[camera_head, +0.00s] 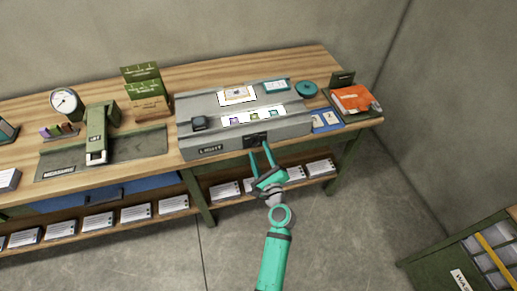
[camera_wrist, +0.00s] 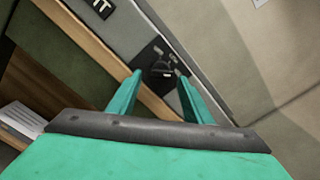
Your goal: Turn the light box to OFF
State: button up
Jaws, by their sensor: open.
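The light box (camera_head: 288,129) is a long grey unit on the wooden bench with a "LIGHT" label on its front face. A dark switch panel (camera_head: 255,139) sits on that front face; in the wrist view the panel (camera_wrist: 158,50) shows a dark knob (camera_wrist: 161,69) with small marks around it, too small to read. My gripper (camera_head: 260,150) is teal, open and empty, just in front of the switch panel. In the wrist view its two fingers (camera_wrist: 160,86) point toward the knob, one on either side of it in the picture, apparently short of it.
A green measuring device (camera_head: 97,135) and a dial gauge (camera_head: 66,103) stand at the left of the bench. An orange book (camera_head: 352,99) and blue cards (camera_head: 326,121) lie right of the box. A lower shelf holds several paper stacks. A green bin (camera_head: 470,262) stands at lower right.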

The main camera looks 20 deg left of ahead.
aim_at(256, 143)
jog(key=shift+x, duration=1.2)
jog(key=shift+c, duration=0.6)
jog(key=c, duration=0.9)
